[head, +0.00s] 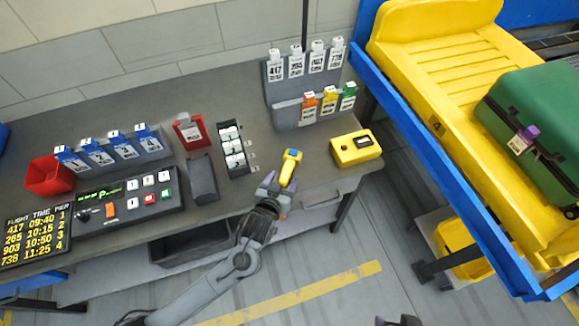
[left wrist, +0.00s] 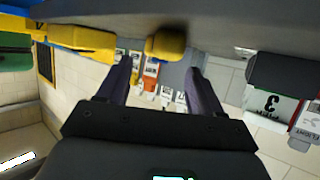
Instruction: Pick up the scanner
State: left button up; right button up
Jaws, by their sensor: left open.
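My right gripper (head: 398,320) shows only partly at the bottom edge of the head view, away from the table.
A yellow box (head: 356,148) stands just right of the scanner. A dark grey block (head: 201,180) and a rack of white pieces (head: 233,150) are to the left. A tag holder (head: 285,115) stands behind. A yellow conveyor with blue rails (head: 420,140) bears a green suitcase (head: 540,120).

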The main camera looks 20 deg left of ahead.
aim_at(286, 172)
pick_arm(q)
jog(key=shift+a+b+x, duration=0.15)
jog(key=shift+b+x, duration=0.2)
jog(key=shift+x, duration=1.3)
jog(key=shift+a+b+x, duration=0.1)
jog(key=shift+b+x, duration=0.25)
jog(key=shift+x, duration=1.25)
jog(key=shift+s+f, duration=0.1)
jog(key=shift+f, duration=0.1)
jog(key=shift+c, duration=0.3)
jog(key=c, duration=1.2)
